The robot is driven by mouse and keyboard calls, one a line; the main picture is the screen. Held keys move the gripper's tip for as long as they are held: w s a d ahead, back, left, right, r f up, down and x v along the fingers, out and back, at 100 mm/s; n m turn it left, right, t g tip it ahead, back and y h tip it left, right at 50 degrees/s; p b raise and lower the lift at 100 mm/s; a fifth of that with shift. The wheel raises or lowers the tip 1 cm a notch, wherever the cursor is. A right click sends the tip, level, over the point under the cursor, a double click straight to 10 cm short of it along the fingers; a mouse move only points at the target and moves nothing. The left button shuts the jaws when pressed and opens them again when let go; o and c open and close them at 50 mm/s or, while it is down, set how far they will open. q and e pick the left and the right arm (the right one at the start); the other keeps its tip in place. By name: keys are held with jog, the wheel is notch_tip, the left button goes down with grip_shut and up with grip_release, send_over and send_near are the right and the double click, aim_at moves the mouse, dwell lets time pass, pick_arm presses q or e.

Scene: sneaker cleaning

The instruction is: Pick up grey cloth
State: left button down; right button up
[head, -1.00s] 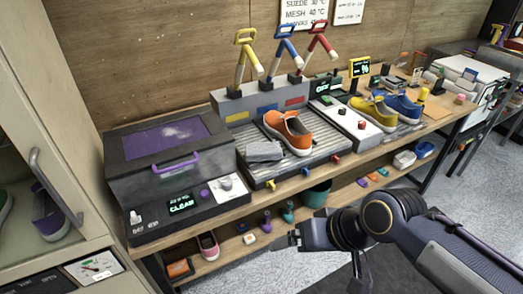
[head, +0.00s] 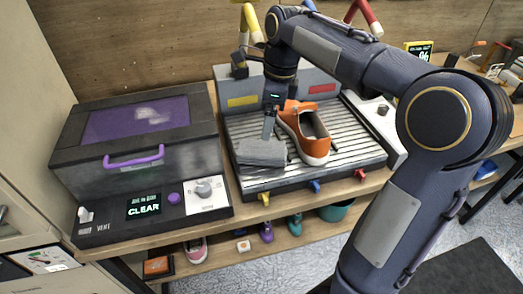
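The grey cloth (head: 262,153) is a folded block lying at the left front of the ribbed metal tray (head: 345,165). My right gripper (head: 268,134) comes down from above, its fingers pointing at the cloth and reaching its top back edge. I see the fingers edge-on, so I cannot tell whether they are open or shut, or whether they grip the cloth. The cloth appears to rest on the tray. My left gripper is not in view.
An orange sneaker (head: 304,131) stands on the tray just right of the cloth and my gripper. A dark box with a purple window (head: 137,118) is to the left. Coloured knobs line the tray's front.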

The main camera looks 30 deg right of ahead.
aim_at(262, 148)
jog(key=f, duration=0.3)
jog(key=f+b, duration=0.1)
jog(key=f, duration=0.2)
jog(key=a+f, duration=0.1)
jog(key=f, duration=0.2)
jog(key=shift+w+f, duration=0.35)
jog(key=shift+w, duration=0.05)
jog(key=c, duration=1.1)
jog(key=shift+c, duration=0.3)
jog(key=shift+r, duration=0.1)
jog(key=shift+r, duration=0.65)
jog(key=s+a+r, duration=0.9)
jog(key=s+r, duration=0.1)
jog(key=r, duration=0.1)
jog(key=shift+a+r, duration=0.3)
jog(key=shift+a, duration=0.1)
